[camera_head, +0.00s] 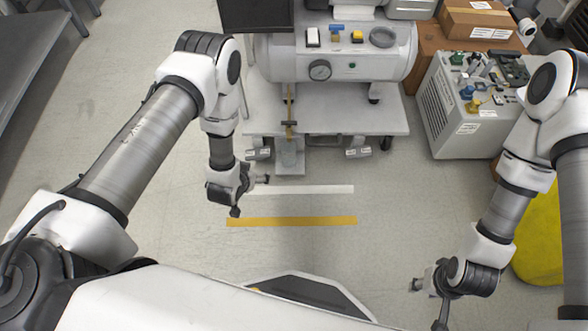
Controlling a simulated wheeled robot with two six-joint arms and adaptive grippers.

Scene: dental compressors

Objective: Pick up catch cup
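A small translucent cup, which looks like the catch cup (289,158), stands on a small pale plate (290,171) at the front of the compressor's base, below a brass-coloured drain pipe (289,128). My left gripper (252,196) is in front and to the left of the cup, with its two fingers spread and nothing between them. It is apart from the cup. My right gripper (427,305) is at the lower right, far from the cup, with its fingers spread and empty.
The compressor tank (340,62) with a gauge stands on a wheeled white base (370,117) behind the cup. A grey unit (468,115) and a cardboard box (480,20) stand at the right, near a yellow object (540,235). White and orange (290,221) floor strips lie in front; the floor between my arms is clear.

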